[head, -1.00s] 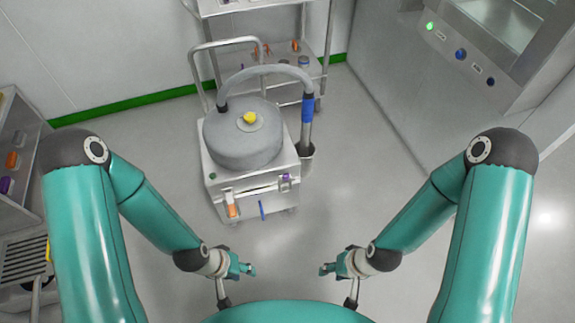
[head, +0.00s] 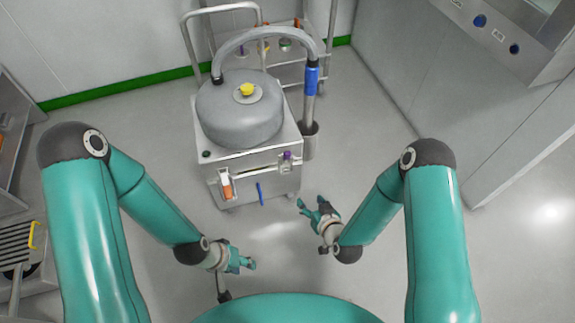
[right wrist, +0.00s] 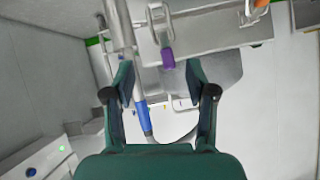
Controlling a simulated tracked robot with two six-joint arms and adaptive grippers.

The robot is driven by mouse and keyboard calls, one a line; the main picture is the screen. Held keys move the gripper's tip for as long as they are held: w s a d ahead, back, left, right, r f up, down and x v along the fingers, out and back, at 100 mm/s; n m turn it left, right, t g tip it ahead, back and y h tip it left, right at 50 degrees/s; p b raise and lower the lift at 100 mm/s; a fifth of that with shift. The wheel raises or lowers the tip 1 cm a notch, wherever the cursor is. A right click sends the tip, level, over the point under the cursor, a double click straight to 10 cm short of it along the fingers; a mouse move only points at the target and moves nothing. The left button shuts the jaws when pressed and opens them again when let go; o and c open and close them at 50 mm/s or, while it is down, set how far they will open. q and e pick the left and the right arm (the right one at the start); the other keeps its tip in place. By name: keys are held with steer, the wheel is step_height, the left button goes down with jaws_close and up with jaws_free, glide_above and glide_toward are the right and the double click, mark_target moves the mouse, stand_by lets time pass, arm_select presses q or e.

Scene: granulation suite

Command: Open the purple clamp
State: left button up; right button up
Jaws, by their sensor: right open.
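The purple clamp (head: 287,155) is a small purple piece on a metal fitting at the upper right of the steel cart's front face. In the right wrist view the purple clamp (right wrist: 168,57) shows between the fingertips, beyond them and not touched. My right gripper (head: 312,207) is open and empty, in front of the cart and to the lower right of the clamp. Its two fingers (right wrist: 160,75) stand wide apart in the right wrist view. My left gripper (head: 246,265) is nearer to my body, away from the cart; its finger gap is not clear.
The steel cart (head: 214,173) carries a grey round vessel (head: 240,115) with a yellow knob and a hose with a blue sleeve (head: 311,80). An orange-and-white piece (head: 226,186) and a blue handle (head: 260,194) are on its front. The floor on the right is clear.

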mark_target(288, 156)
arm_select(q)
step_height(288, 156, down, 10)
steer(key=b, duration=0.7)
steer(key=shift+r, duration=0.15)
arm_select(e)
steer(key=w+a+t, duration=0.2)
steer(key=w, duration=0.4)
steer(key=w+a+f+n+t, duration=0.1)
steer(key=w+a+t, duration=0.1)
steer(key=w, duration=0.5)
steer(key=w+a+t, duration=0.2)
steer(key=w+a, duration=0.1)
steer(key=w, duration=0.4)
steer(key=shift+a+f+t+y, duration=0.25)
steer(key=shift+f+t+y, duration=0.05)
steer(key=shift+f, duration=0.05)
